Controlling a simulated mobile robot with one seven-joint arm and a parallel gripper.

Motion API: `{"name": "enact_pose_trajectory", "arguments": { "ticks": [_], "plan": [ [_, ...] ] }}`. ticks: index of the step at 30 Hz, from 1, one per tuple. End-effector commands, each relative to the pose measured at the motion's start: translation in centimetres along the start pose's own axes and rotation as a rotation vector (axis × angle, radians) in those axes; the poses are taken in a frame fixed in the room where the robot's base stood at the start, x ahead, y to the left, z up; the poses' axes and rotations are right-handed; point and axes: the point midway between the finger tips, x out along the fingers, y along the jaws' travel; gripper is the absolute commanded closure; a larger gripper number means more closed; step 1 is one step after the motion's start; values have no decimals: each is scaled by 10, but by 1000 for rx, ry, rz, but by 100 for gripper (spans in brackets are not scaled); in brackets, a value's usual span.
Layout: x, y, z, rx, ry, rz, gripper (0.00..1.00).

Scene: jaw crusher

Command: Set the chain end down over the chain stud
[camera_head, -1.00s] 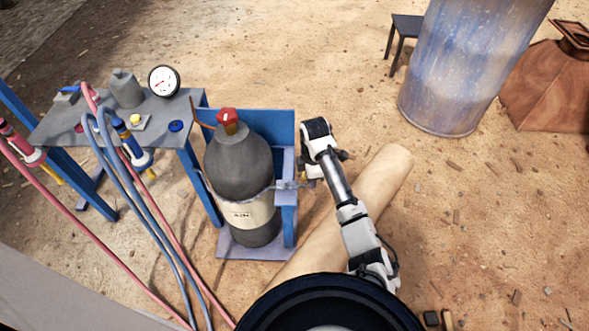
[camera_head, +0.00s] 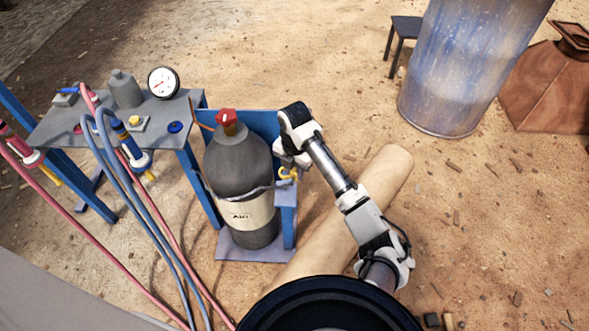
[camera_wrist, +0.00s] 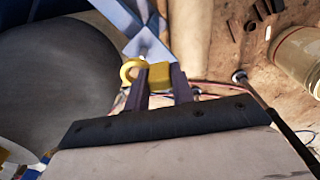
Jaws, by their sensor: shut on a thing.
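My gripper (camera_wrist: 159,73) is shut on the yellow chain end (camera_wrist: 129,70), which has a ring at its left side. In the head view the yellow chain end (camera_head: 288,174) is just above the top of the blue stand's right post (camera_head: 287,198), close to the cylinder's right side. The chain (camera_head: 255,190) runs round the grey gas cylinder (camera_head: 240,165), which stands upright with a red cap. I cannot make out the chain stud; the post top is partly behind the chain end. Whether the ring touches the post, I cannot tell.
A grey table (camera_head: 115,115) with a gauge (camera_head: 163,82) stands left of the cylinder, with red and blue hoses in front. A tan roll (camera_head: 385,175) lies on the ground beneath my arm. A blue drum (camera_head: 455,70) stands at the upper right. The ground on the right is mostly open.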

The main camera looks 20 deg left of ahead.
Motion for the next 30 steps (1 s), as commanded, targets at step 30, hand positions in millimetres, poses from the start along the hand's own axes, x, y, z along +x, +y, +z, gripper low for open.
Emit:
{"name": "enact_pose_trajectory", "arguments": {
  "ticks": [30],
  "plan": [
    [69, 0, 0, 1, 1, 0, 99]
  ]
}}
